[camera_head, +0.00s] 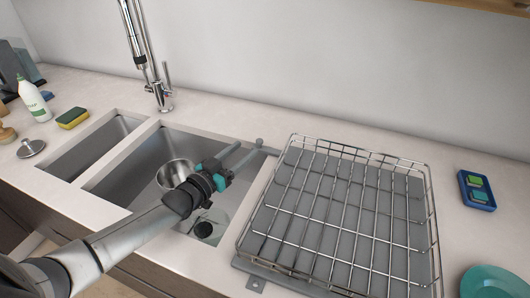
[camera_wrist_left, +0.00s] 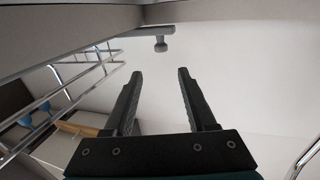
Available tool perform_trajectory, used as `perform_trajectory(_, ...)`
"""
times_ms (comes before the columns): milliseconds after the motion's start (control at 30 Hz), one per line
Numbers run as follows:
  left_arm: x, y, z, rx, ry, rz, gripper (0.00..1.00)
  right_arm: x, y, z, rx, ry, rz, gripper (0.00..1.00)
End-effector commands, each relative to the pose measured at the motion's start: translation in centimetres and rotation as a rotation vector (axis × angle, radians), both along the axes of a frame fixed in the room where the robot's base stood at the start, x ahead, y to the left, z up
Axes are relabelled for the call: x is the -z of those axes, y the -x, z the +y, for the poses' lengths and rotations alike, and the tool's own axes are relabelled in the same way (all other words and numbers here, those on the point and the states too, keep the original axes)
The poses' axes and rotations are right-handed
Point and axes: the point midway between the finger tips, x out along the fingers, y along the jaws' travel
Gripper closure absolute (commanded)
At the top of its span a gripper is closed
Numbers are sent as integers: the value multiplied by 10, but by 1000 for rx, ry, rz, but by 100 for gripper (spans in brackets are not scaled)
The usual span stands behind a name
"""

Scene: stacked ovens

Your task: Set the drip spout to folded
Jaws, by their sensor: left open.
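The drip spout (camera_head: 263,147) is a small grey bar with a round knob at its end. It sticks out from the back left of the grey tray (camera_head: 254,282) under the wire dish rack, over the sink's right edge. In the left wrist view the spout's knob (camera_wrist_left: 160,45) shows just beyond the fingertips, roughly centred between them. My left gripper (camera_head: 249,148) is open and empty over the sink, with its fingers pointing toward the spout. The left wrist view shows the two dark fingers (camera_wrist_left: 160,74) apart. My right gripper is not in view.
The wire dish rack (camera_head: 335,205) stands right of the sink. The tall faucet (camera_head: 140,50) rises behind. A blue tray (camera_head: 477,191) and teal plate (camera_head: 490,282) lie at the right. A sponge (camera_head: 72,118) lies left.

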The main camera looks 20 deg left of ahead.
Motion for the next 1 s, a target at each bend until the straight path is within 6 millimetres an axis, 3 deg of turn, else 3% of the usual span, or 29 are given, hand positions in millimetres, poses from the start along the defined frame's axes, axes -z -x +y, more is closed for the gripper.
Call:
perform_trajectory(33,12,-1,1,-1,0,-4,44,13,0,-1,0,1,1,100)
perform_trajectory(100,17,-1,2,-2,0,-7,44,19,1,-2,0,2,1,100)
perform_trajectory(367,20,-7,2,-2,1,-13,44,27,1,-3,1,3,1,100)
perform_trajectory(800,22,-57,-8,-3,0,-14,44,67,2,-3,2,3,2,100)
perform_trajectory(1000,20,-71,-12,-2,0,-12,44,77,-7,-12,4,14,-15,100)
